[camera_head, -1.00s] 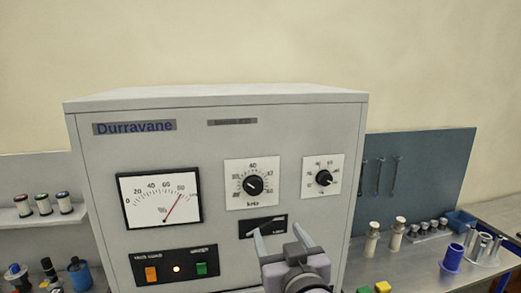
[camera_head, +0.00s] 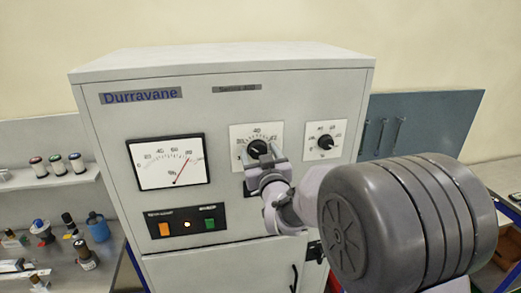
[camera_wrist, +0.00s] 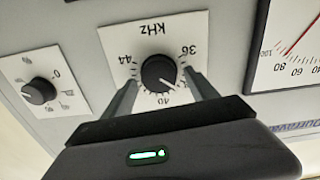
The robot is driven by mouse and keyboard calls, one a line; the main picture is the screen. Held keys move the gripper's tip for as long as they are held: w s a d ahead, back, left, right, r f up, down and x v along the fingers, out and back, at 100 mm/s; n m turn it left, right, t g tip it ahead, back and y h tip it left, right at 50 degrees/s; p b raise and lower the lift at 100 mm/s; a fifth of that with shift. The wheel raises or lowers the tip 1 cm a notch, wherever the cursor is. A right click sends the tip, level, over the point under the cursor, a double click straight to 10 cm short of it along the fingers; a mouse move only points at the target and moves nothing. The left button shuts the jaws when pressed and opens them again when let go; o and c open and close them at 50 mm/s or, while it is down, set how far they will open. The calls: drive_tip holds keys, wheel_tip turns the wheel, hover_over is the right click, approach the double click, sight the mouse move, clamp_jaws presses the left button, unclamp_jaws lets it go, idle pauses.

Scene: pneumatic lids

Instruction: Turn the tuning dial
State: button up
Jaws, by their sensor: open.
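The tuning dial, a round black knob (camera_head: 257,149) on a white scale plate marked kHz, is on the upper front of the grey Durravane cabinet (camera_head: 225,110). In the wrist view the knob (camera_wrist: 158,73) appears upside down, its white pointer mark towards the 40. My gripper (camera_head: 264,160) is in front of the dial and hides its lower part in the head view. In the wrist view my gripper (camera_wrist: 162,90) is open, with one finger on each side of the knob. I see no finger touching it, and cannot tell how far the tips reach.
A smaller black knob (camera_head: 325,142) on its own white plate is right of the dial. A needle meter (camera_head: 168,162) is to the left. Orange (camera_head: 164,229) and green (camera_head: 209,223) switches are below. Bottles and parts stand on the left bench; a blue-grey panel (camera_head: 425,120) stands at right.

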drive_tip(key=c, duration=1.4)
drive_tip(key=shift+o, duration=0.2)
drive_tip(key=shift+f+b, duration=0.15)
drive_tip(key=shift+b, duration=0.45)
